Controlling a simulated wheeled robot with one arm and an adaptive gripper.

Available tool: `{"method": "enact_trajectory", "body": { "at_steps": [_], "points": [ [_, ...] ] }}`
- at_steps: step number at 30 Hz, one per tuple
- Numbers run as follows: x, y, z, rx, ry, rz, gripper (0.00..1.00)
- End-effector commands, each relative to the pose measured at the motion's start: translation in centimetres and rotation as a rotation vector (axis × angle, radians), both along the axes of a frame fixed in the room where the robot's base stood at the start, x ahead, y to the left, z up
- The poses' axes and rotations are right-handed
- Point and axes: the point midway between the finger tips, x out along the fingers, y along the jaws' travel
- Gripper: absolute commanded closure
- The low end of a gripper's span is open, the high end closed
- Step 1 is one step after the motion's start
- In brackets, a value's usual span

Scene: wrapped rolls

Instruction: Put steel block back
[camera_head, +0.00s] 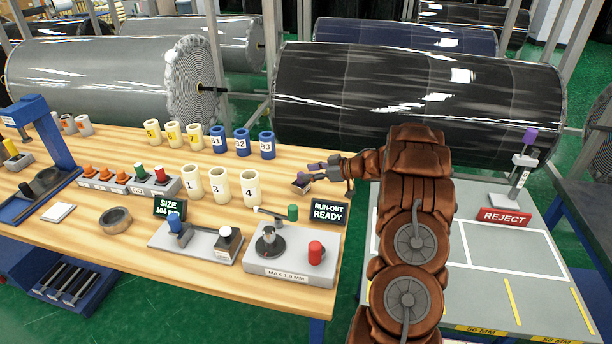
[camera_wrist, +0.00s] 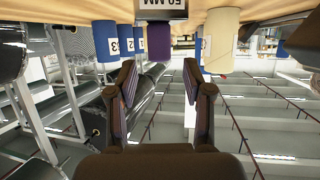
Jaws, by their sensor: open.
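A small steel-grey block (camera_head: 301,187) stands on the wooden table just left of my gripper (camera_head: 322,172), with a purple part beside my fingers. In the wrist view, which is upside down, a grey block labelled 50 MM (camera_wrist: 160,8) shows at the top edge with a purple knob (camera_wrist: 159,42) on it. The knob lines up with the gap between my fingers (camera_wrist: 160,75), which are apart with nothing between them. I cannot tell whether a finger touches the block. Another grey piece with a purple top (camera_head: 520,178) stands by the REJECT sign on the right.
A RUN-OUT READY display (camera_head: 328,212) and a gauge plate (camera_head: 290,262) are in front. A large dark wrapped roll (camera_head: 420,95) lies behind. The grey surface (camera_head: 510,270) at right is mostly bare.

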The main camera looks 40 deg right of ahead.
Motion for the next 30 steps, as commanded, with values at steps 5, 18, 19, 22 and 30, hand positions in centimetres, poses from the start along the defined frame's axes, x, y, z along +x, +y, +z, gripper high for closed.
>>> {"method": "enact_trajectory", "body": {
  "at_steps": [5,18,19,22,30],
  "points": [
    [-2.8,-1.9,0.9,-0.003,0.001,-0.008,0.49],
    [-7.6,-4.6,3.4,-0.002,0.001,-0.003,0.49],
    [-7.7,-4.6,3.5,-0.001,0.002,-0.002,0.49],
    [-7.9,-4.7,3.6,0.000,0.001,-0.001,0.49],
    [-6.2,-4.8,5.1,-0.048,-0.020,-0.044,0.49]
  ]
}}
